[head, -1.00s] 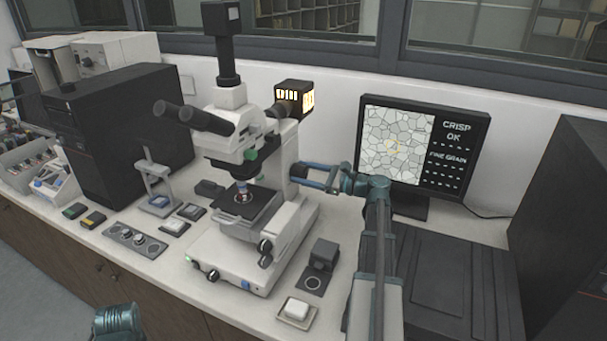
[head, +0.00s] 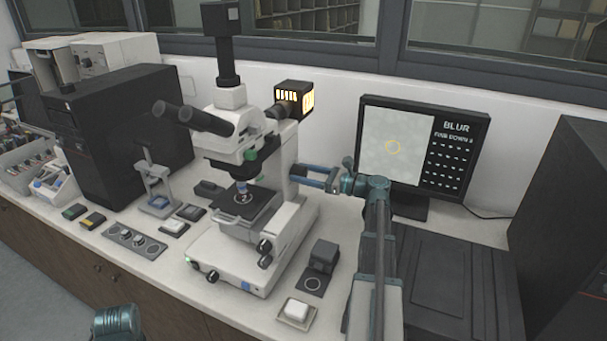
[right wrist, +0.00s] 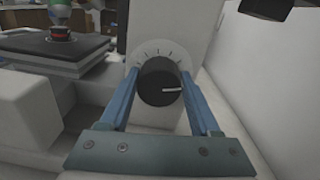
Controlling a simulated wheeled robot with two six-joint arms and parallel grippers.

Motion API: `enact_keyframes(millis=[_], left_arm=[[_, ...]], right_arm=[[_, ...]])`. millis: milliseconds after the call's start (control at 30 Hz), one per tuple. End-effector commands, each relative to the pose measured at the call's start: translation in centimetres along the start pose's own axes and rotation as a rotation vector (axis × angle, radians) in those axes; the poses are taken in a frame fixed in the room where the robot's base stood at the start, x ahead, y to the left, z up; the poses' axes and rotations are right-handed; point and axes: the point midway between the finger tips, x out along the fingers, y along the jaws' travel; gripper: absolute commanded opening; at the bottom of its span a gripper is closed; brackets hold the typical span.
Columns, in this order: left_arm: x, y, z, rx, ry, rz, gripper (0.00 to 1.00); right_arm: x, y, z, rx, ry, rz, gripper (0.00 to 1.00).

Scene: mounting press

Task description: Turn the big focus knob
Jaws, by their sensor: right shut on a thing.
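The big focus knob (right wrist: 160,82) is a black round knob with a white pointer line, on the microscope's side; in the right wrist view its pointer is toward the right. A white dial with tick marks rises behind it. My right gripper (right wrist: 160,75) is shut on the knob, one blue finger on each side. In the head view the right gripper (head: 300,175) reaches in from the right against the microscope (head: 262,232), and the knob is hidden there. The monitor (head: 418,150) shows a plain pale picture with a yellow ring and the word BLUR. My left gripper is out of view.
The stage (head: 246,206) lies left of the gripper, with a sample under the objective. A black box (head: 324,256) and a small dish (head: 297,312) stand in front on the bench. A dark cabinet (head: 565,210) is at the right.

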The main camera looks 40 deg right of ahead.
Motion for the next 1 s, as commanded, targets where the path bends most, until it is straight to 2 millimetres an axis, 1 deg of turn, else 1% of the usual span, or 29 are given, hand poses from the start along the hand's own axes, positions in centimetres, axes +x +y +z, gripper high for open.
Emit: enact_keyframes(millis=[33,67,200,233,500,633,767,1000], left_arm=[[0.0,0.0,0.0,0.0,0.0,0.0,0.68],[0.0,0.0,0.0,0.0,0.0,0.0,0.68],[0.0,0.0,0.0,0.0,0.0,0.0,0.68],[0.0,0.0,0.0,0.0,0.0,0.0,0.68],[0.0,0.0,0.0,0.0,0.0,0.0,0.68],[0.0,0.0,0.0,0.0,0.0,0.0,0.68],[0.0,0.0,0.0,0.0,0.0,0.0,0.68],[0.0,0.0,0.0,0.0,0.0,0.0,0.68]], right_arm=[[0.0,0.1,-0.1,-0.001,0.005,0.003,0.08],[0.0,0.1,-0.1,-0.001,0.005,0.003,0.65],[0.0,0.1,-0.1,-0.001,0.003,0.002,0.9],[0.0,0.1,-0.1,-0.001,0.003,0.002,0.93],[-0.1,0.1,0.0,-0.001,0.002,0.001,0.93],[-1.0,0.0,0.0,-0.001,0.001,-0.001,0.93],[-3.3,0.0,0.0,-0.001,0.002,-0.003,0.93],[-8.6,0.0,-0.1,-0.001,0.002,-0.003,0.93]])
